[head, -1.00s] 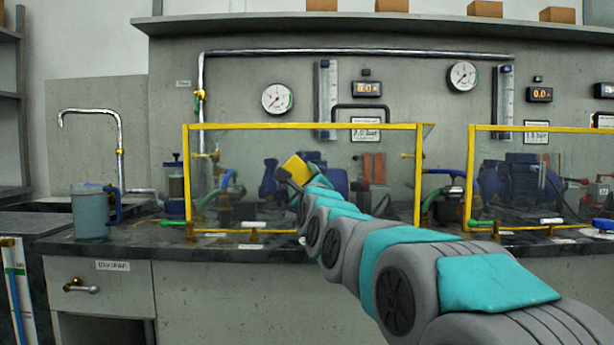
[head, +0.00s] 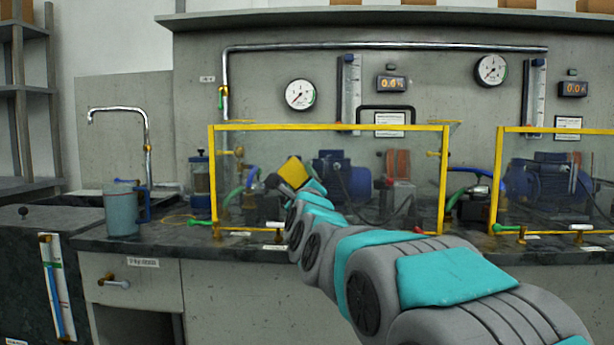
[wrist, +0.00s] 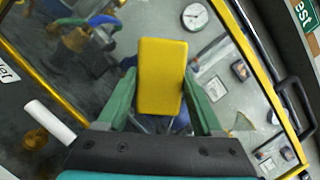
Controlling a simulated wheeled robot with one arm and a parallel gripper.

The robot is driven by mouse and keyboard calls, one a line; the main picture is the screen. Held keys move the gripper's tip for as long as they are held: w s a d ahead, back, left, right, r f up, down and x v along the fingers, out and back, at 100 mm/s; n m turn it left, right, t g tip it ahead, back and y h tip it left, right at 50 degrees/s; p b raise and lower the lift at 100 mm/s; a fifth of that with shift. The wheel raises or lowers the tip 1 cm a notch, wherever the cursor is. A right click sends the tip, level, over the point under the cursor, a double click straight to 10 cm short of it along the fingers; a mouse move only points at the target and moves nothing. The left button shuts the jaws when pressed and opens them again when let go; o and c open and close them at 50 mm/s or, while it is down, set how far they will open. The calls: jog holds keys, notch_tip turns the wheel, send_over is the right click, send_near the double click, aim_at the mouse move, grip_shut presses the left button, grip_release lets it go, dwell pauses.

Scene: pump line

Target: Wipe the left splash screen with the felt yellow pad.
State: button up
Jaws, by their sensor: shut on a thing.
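The left splash screen (head: 390,215) is a clear panel in a yellow frame, standing on the dark bench in the head view. The felt yellow pad (head: 294,172) is in front of it, left of its middle. My gripper (head: 284,180) is shut on the pad. In the wrist view, the pad (wrist: 162,75) sits between the two green fingers of my gripper (wrist: 160,112). The screen's yellow frame (wrist: 60,82) runs along the left and right of that view. I cannot tell whether the pad touches the panel. My arm hides part of the lower frame.
A second yellow-framed screen (head: 560,130) stands to the right. A blue-handled jug (head: 122,210) stands on the bench left of the left screen, by the sink tap (head: 148,150). Pumps (head: 340,175), hoses and gauges are behind the screens. A white-handled valve (wrist: 50,122) is near the lower frame.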

aim_at(329, 163)
jog(key=shift+s+r+p, duration=0.1)
jog(key=shift+r+p, duration=0.7)
jog(key=shift+r, duration=0.6)
jog(key=shift+d+b, duration=1.65)
jog(key=shift+d, duration=0.25)
jog(key=shift+d+f+b, duration=0.15)
jog(key=shift+d+b, duration=0.55)
jog(key=shift+d, duration=0.2)
jog(key=shift+s+d+b, duration=0.1)
jog(key=shift+d+b, duration=0.3)
jog(key=shift+d, duration=0.55)
jog(key=shift+r, duration=0.2)
